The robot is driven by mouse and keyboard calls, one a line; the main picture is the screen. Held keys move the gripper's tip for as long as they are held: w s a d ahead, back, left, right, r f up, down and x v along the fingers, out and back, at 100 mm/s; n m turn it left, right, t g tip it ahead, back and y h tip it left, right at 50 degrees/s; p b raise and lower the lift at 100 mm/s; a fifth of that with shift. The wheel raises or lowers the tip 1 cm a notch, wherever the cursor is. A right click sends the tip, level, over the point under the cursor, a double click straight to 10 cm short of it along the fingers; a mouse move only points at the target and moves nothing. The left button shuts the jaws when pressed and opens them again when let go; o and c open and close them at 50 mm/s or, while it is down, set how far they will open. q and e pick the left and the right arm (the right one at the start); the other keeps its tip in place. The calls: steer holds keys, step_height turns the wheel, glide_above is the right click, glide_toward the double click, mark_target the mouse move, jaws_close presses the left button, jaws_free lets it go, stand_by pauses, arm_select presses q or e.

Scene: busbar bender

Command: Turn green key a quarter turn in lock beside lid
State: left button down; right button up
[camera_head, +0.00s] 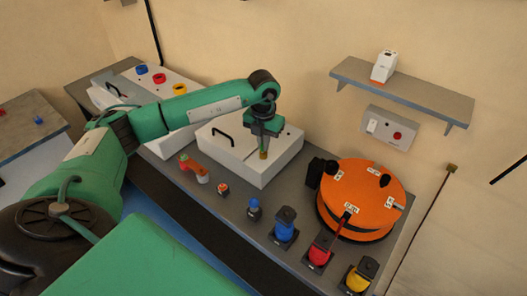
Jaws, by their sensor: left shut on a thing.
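My left gripper (263,148) reaches in from the left and points down over the right part of a white box with a flat lid (232,149) and a black handle. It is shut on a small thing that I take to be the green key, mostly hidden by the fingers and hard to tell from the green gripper. A small brass-coloured piece (263,155), perhaps the lock, shows just below the fingertips. The key's angle cannot be read. My right gripper is not in view.
An orange round machine (362,190) stands to the right on the grey bench. Blue (285,225), red (319,250) and yellow (358,277) devices line the front edge. A shelf (400,92) and a switch panel (390,128) are on the wall. Another white box stands behind my arm.

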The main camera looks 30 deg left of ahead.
arm_select(q)
steer(key=shift+m, duration=0.7)
steer(key=shift+f, duration=0.1)
steer(key=shift+f+m+b, duration=0.15)
steer(key=shift+m+b, duration=0.7)
steer(key=shift+m, duration=0.05)
steer(key=c, duration=1.9)
jaws_free()
steer(key=o, duration=0.4)
steer(key=shift+r, duration=0.2)
steer(key=shift+r, duration=0.15)
steer(key=shift+r+b, duration=1.35)
steer(key=shift+r, duration=5.4)
